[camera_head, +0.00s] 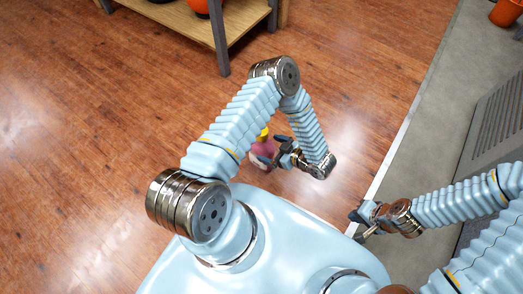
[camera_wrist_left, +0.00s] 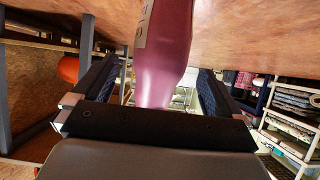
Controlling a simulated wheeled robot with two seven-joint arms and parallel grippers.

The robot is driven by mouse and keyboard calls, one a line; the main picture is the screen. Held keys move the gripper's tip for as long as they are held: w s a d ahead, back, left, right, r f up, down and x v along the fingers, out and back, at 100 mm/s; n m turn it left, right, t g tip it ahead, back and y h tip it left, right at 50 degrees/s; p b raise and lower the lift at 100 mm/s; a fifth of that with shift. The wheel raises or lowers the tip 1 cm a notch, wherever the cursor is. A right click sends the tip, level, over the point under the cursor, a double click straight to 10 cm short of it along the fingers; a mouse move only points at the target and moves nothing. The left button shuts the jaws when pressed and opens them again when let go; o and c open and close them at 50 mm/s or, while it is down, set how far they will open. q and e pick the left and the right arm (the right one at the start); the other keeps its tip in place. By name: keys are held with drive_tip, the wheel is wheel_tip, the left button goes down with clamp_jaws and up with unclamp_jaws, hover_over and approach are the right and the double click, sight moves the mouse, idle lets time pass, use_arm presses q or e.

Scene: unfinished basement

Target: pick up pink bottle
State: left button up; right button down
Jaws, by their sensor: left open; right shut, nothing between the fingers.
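The pink bottle (camera_head: 263,148) with a yellow top stands on the wooden floor in the head view, partly hidden by my left arm and gripper. My left gripper (camera_head: 284,155) is open right beside it, on its right side. In the left wrist view the bottle (camera_wrist_left: 165,45) shows large between the two open fingers of the left gripper (camera_wrist_left: 155,78). I cannot tell whether either finger touches it. My right gripper (camera_head: 362,222) is shut and empty, low at the right of the head view.
A wooden shelf unit (camera_head: 188,27) with dark legs stands at the top of the head view, with an orange object (camera_head: 199,5) on it. An orange pot (camera_head: 507,12) is at the top right. The wooden floor (camera_head: 90,130) at the left is clear. Shelves (camera_wrist_left: 290,130) show in the left wrist view.

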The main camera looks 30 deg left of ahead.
use_arm(q)
drive_tip(key=x, duration=0.5)
drive_tip(key=shift+w+a+b, duration=0.15)
drive_tip(key=shift+a+b, duration=0.1)
drive_tip(key=shift+b, duration=0.15)
clamp_jaws()
